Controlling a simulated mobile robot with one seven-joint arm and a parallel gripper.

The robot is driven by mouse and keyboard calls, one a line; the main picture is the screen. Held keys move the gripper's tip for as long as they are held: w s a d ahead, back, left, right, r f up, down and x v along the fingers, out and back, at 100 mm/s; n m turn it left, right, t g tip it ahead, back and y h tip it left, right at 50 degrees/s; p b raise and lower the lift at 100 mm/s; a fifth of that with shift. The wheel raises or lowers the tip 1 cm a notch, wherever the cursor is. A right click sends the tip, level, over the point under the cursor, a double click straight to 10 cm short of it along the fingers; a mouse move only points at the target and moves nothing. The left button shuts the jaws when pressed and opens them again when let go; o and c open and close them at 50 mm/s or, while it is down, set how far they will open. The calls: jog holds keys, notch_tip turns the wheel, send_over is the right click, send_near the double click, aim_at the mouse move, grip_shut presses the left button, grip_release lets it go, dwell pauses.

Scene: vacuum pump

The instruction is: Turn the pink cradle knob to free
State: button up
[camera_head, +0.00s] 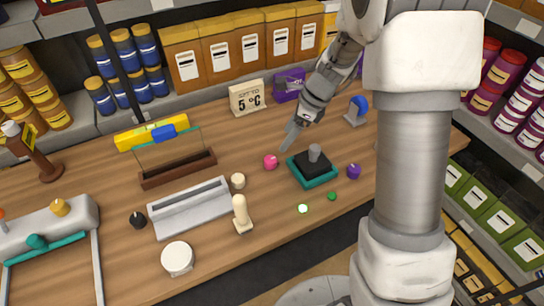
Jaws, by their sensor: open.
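The pink knob (270,161) is a small round knob on the wooden tabletop, near the middle of the view. My gripper (291,137) reaches down from the upper right, its fingertips just above and to the right of the pink knob in the picture. The gripper looks empty and apart from the knob, though its height above the table is hard to judge. The jaws are too small here to see the gap well. No marking of the knob's setting can be made out.
A teal base with a black block and grey stick (314,160) stands right of the knob. A cream knob (238,181), a cream lever (242,214) and a grey tray (190,206) are left. A purple knob (353,171) is right.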

aim_at(271, 159)
jog(key=x, duration=1.1)
jog(key=shift+a+f+b, duration=0.1)
jog(key=shift+f+b, duration=0.1)
jog(key=shift+b, duration=0.2)
grip_shut()
